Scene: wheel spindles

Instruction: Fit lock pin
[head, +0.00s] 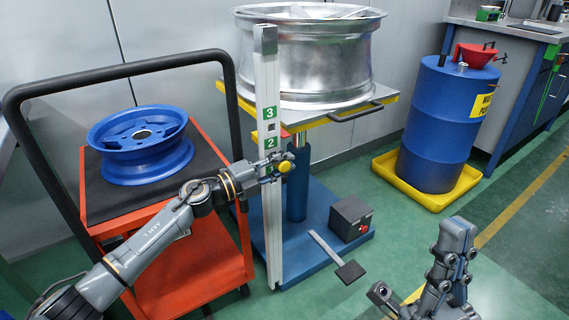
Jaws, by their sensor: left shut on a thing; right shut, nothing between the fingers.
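A pale upright post (268,95) with green labels 3 and 2 stands at the front of the lift table. The gripper and pin are in front of the post, just below label 2. The pin's shaft is hidden, so I cannot tell whether it is in a hole. My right gripper (458,232) is shut and empty at the lower right, pointing up, well apart from the post.
A large silver wheel rim (310,62) rests on the lift table (341,118). A blue wheel (140,143) lies on the orange cart (182,290) at left. A pedal (350,271) is low in front. A blue drum (437,125) stands in a yellow tray (432,199). Green floor is free between.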

